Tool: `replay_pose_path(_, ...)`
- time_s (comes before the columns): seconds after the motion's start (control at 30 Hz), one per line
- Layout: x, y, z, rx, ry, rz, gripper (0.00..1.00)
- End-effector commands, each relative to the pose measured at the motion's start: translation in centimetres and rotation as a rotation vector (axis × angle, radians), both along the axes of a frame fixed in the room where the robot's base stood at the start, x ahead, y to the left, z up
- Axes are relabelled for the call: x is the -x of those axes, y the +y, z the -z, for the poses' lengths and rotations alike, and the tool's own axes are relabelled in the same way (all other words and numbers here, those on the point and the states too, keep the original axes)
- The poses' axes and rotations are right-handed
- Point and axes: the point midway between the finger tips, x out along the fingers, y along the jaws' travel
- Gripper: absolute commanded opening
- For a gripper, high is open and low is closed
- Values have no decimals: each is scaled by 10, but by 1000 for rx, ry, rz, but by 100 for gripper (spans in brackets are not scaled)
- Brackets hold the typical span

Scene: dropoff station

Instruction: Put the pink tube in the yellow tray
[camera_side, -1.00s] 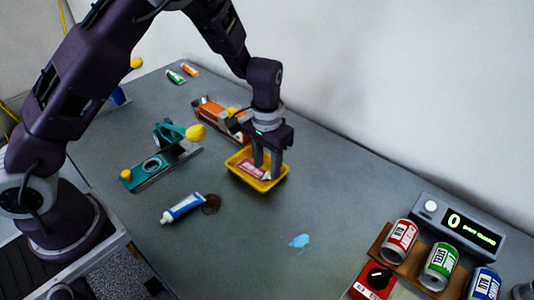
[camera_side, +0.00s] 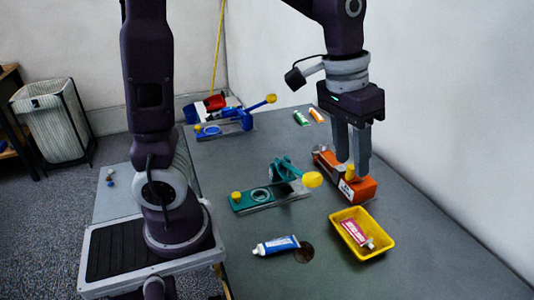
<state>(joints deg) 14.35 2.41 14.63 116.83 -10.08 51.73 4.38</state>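The pink tube (camera_side: 356,233) lies inside the yellow tray (camera_side: 380,249), tilted across it, with its white cap toward the tray's lower right. The tray sits on the grey table. My gripper (camera_side: 351,167) is up and away from the tray, farther back in the picture. Its two fingers point down with a gap between them and nothing held. They appear in front of or above the orange box-like device; the exact height cannot be told.
The orange device (camera_side: 358,190) stands just behind the tray. A teal clamp device (camera_side: 262,197) and a blue tube (camera_side: 276,245) by a dark round patch (camera_side: 304,253) are to the left. A blue clamp device (camera_side: 230,124) and small tubes (camera_side: 301,118) are farther back. The table's right front is clear.

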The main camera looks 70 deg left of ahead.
Motion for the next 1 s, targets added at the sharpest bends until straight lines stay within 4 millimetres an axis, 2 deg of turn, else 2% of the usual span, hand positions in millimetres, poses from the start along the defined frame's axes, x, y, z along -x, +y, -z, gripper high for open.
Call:
replay_pose_path(0.03,29,6,-20,10,-59,0,39)
replay_pose_path(0.1,71,13,-34,-4,-137,3,39)
replay_pose_path(0.2,121,22,-36,-52,-234,2,39)
replay_pose_path(0.3,150,28,-29,-104,-296,-3,39)
replay_pose_path(0.43,163,31,-24,-133,-326,-7,39)
replay_pose_path(1.0,163,31,-24,-132,-326,-7,39)
